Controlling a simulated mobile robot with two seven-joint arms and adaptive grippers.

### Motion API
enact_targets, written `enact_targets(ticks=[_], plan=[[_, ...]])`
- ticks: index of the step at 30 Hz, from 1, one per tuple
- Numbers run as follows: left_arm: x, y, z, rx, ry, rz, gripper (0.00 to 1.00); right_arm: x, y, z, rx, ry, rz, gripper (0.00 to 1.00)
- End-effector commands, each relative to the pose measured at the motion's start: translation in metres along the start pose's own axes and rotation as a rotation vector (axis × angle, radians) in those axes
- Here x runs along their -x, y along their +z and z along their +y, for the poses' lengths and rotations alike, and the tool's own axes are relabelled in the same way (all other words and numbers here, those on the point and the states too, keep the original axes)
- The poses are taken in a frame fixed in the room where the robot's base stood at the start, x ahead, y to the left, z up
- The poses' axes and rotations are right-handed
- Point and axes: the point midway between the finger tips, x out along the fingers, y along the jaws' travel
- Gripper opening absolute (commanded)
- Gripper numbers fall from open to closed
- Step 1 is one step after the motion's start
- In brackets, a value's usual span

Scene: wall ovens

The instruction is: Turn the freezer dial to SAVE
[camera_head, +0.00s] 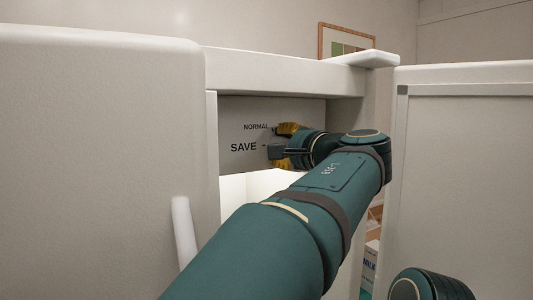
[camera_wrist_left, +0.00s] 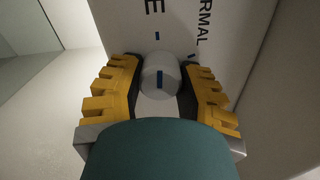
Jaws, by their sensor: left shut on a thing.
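The freezer dial (camera_wrist_left: 160,68) is a round white knob with a dark blue pointer line, on the control panel (camera_head: 235,115) inside the freezer. In the left wrist view its pointer lines up with the tick beside the letter E, which matches SAVE in the head view. The NORMAL tick lies to the right of it. My left gripper (camera_wrist_left: 160,85) is shut on the dial, one yellow-backed finger on each side. In the head view my left gripper (camera_head: 277,146) reaches the panel right of the SAVE label and mostly hides the dial. My right gripper is not in view.
A pale door with a white handle (camera_head: 184,232) stands at the left. Another pale door panel (camera_head: 465,180) stands at the right. My left arm passes through the gap between them. A milk carton (camera_head: 370,262) shows low behind the arm.

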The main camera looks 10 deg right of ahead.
Motion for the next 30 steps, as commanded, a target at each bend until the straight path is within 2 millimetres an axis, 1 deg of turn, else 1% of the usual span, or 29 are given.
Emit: enact_targets(ticks=[3,9,23,24,26,30], plan=[[-0.0001,-0.0006,0.0008,0.047,-0.001,0.002,0.00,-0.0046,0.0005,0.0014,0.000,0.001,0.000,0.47],[-0.0001,-0.0003,-0.0003,0.092,-0.001,0.003,0.00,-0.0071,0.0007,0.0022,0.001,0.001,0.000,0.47],[-0.0001,0.0001,-0.0011,0.103,-0.001,0.003,0.00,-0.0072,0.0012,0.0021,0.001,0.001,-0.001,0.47],[-0.0001,0.0001,-0.0011,0.103,-0.001,0.003,0.48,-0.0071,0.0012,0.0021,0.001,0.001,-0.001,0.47],[-0.0001,0.0002,-0.0011,0.103,-0.001,0.003,0.69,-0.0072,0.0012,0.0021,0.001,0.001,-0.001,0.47],[-0.0001,0.0002,-0.0008,0.102,-0.001,0.003,0.70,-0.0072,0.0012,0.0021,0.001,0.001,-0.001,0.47]])
